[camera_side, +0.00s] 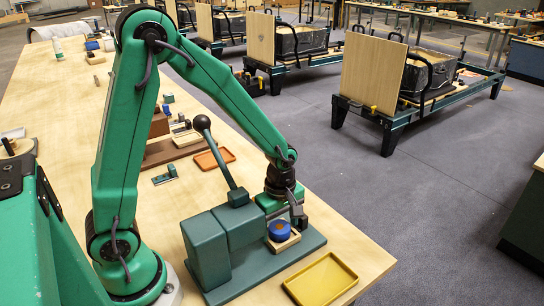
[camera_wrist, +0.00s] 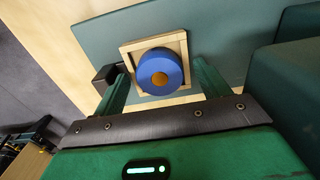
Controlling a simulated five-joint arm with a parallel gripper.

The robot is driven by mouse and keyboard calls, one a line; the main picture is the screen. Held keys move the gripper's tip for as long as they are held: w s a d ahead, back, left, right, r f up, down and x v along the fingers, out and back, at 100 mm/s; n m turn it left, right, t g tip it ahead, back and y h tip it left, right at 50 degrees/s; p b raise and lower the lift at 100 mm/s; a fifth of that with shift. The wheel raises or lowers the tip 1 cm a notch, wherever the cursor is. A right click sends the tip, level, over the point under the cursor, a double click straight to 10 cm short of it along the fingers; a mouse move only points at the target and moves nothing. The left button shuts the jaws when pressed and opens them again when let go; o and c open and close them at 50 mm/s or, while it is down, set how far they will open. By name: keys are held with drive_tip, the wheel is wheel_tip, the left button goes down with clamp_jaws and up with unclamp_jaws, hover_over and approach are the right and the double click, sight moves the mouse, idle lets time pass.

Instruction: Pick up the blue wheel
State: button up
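The blue wheel (camera_side: 279,231) has an orange centre and sits in a small square wooden frame (camera_side: 287,244) on the green base plate of a lever device. In the wrist view the blue wheel (camera_wrist: 160,72) lies within the wooden frame (camera_wrist: 131,56), ahead of my fingers. My gripper (camera_side: 290,214) is just above the wheel in the side view. In the wrist view my gripper (camera_wrist: 163,84) has its two green fingers spread wide, one on each side of the wheel, with a gap between finger and wheel. Whether the fingertips reach down to the wheel's height is unclear.
The green lever device (camera_side: 222,240) with a dark ball-topped handle stands left of the wheel. A yellow tray (camera_side: 321,280) lies at the near right and an orange tray (camera_side: 215,158) farther back. The table edge runs close on the right.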

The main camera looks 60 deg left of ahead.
sight(280, 226)
drive_tip(key=c, duration=1.1)
drive_tip(key=shift+r, duration=0.1)
drive_tip(key=shift+c, duration=0.2)
wheel_tip(280, 226, up, 10)
